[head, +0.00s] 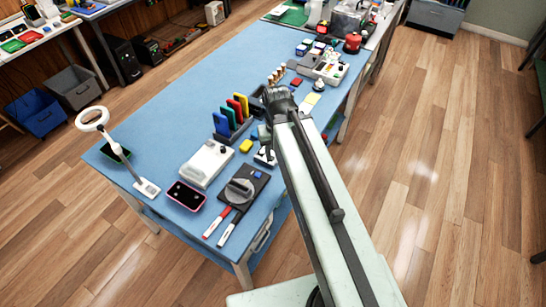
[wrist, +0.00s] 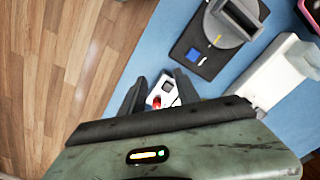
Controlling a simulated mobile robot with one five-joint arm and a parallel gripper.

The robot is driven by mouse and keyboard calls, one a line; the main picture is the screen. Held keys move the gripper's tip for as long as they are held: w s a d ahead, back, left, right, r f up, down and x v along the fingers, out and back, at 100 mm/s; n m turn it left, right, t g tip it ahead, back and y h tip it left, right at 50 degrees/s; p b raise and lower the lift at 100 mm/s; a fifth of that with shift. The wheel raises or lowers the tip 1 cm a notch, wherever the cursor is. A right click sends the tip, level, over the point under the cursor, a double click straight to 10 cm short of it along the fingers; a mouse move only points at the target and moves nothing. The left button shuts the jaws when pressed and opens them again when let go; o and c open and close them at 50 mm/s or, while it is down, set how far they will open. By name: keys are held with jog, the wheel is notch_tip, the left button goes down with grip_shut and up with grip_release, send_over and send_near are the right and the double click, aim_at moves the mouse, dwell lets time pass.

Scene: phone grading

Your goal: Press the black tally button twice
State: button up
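A small white device (wrist: 164,93) with a red part and dark parts shows between and beyond my gripper's fingers in the wrist view. In the head view, a white-and-black device (head: 265,156) sits on the blue table just left of my arm and seems to be the same one. I cannot tell for sure which dark part is the black tally button. My gripper (wrist: 160,82) is open, its two dark fingers apart with nothing held. It points down at the device; I cannot tell whether it touches. In the head view my arm mostly hides the gripper.
A black dial unit (head: 240,188), a white box (head: 207,163) and a pink-edged phone (head: 186,195) lie on the table's near part. A rack of coloured phones (head: 232,116), a yellow block (head: 246,146) and a ring lamp (head: 92,119) stand nearby. Floor lies beyond the table edge.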

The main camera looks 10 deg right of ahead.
grip_shut()
jog(key=shift+a, duration=0.1)
dwell(1.4)
